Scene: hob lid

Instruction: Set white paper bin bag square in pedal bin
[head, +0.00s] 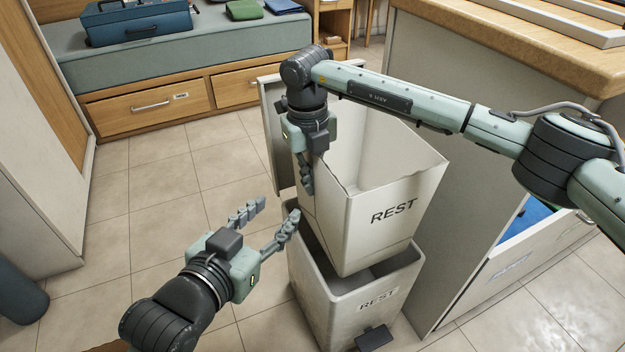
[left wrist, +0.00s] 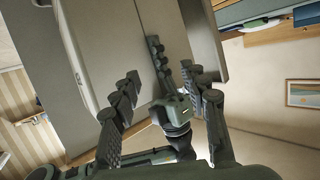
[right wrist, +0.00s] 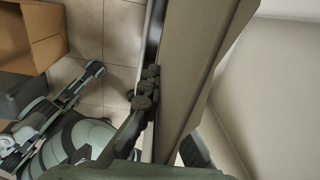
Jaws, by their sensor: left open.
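The white paper bin bag (head: 385,205), marked REST, stands open at the top above the pedal bin. It is tilted and turned relative to the bin. The pale pedal bin (head: 327,305), also marked REST, stands on the floor with a dark pedal (head: 374,339) in front. Part of its mouth shows; I cannot tell how far the bag's bottom reaches in. My right gripper (head: 308,180) is shut on the bag's left wall, with fingers either side of the wall in the right wrist view (right wrist: 170,125). My left gripper (head: 268,222) is open and empty, left of the bag.
A counter (head: 480,50) and an open drawer (head: 535,245) stand close on the right. A grey panel (head: 270,130) stands behind the bag. A bench (head: 190,62) with a blue toolbox (head: 135,22) is at the back. The tiled floor (head: 160,190) on the left is clear.

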